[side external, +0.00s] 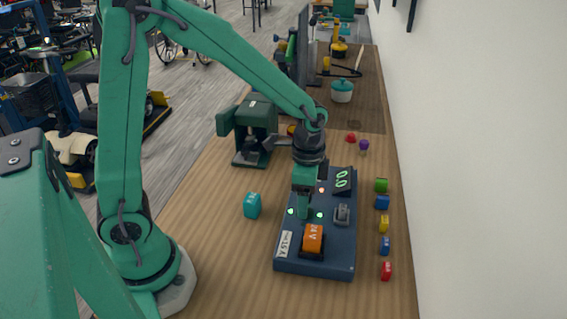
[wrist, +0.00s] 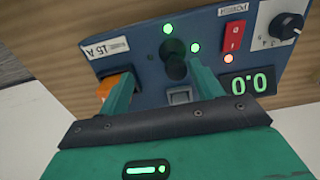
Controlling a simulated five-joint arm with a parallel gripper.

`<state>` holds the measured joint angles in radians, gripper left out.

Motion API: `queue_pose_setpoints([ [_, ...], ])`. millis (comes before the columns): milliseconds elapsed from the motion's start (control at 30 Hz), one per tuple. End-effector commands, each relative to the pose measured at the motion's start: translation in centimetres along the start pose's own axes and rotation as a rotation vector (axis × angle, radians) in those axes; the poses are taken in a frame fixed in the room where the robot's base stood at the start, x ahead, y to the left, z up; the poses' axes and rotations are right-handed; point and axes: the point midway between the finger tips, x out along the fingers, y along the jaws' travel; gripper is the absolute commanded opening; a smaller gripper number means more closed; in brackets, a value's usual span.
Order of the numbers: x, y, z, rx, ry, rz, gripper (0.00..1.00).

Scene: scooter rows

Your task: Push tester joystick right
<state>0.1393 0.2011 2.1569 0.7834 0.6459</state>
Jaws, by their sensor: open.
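The tester (side external: 315,262) is a dark blue box on the wooden bench, and its face fills the upper part of the wrist view (wrist: 140,50). Its joystick (wrist: 175,66) is a dark round-topped stick that appears between my finger tips in the wrist view. My gripper (wrist: 163,76) is open, with one finger on each side of the joystick in the picture; I cannot tell whether either touches it. In the side view my gripper (side external: 303,213) is low over the tester and hides the joystick.
The tester carries an orange rocker (side external: 313,238), a grey switch (side external: 342,213), a red switch (wrist: 234,35), a black knob (wrist: 287,25) and a green-digit display (wrist: 249,84). A teal block (side external: 252,205) lies left; several coloured blocks (side external: 384,223) line the right. A green machine (side external: 255,125) stands behind.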

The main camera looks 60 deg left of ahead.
Motion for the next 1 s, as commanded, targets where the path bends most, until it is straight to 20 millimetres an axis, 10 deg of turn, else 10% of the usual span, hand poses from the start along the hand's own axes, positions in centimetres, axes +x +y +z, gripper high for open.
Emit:
queue_pose_setpoints([
  [1000, 0.0, 1.8, 0.0, 0.001, -0.002, 0.001, 0.65],
])
